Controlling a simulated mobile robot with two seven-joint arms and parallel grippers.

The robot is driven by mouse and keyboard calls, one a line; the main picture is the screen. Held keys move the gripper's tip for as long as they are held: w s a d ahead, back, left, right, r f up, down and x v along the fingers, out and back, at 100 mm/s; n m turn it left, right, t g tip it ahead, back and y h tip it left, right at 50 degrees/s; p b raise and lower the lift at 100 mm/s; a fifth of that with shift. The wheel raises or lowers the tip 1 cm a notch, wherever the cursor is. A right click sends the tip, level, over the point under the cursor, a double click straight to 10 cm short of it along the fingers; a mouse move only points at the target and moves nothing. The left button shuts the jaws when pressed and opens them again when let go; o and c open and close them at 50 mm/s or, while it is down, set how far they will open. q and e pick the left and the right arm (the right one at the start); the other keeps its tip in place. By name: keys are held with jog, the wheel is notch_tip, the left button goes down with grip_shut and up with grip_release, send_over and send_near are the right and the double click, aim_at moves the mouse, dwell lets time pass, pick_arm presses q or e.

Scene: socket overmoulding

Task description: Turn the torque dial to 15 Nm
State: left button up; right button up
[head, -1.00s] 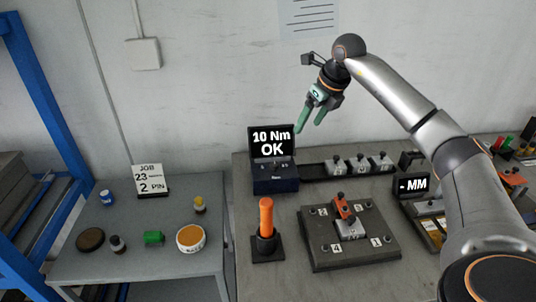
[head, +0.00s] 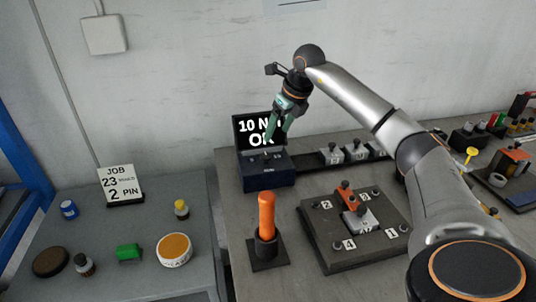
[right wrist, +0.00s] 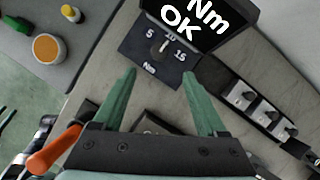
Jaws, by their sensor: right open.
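The torque dial (right wrist: 161,46) is a small knob with a light pointer on a dark panel marked 5, 10, 15 and Nm. Its pointer is towards the 10 mark. It sits on the dark blue torque box (head: 268,178), under a black screen (head: 245,130) reading 10 Nm OK, partly hidden in the head view by my gripper. My right gripper (head: 279,137), with green fingers, is open and empty above the box; in the right wrist view its fingertips (right wrist: 159,74) are spread, with the dial beyond the gap between them. My left gripper is not in view.
An orange-handled tool (head: 267,215) stands in a black holder in front of the box. A dark fixture plate (head: 330,235) with numbered posts lies to its right. A black rail with grey blocks (head: 331,154) runs right of the box. A side table (head: 145,220) holds small containers and a job card.

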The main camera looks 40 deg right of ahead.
aim_at(266, 155)
jog(key=x, duration=1)
jog(key=shift+f, duration=0.2)
grip_shut()
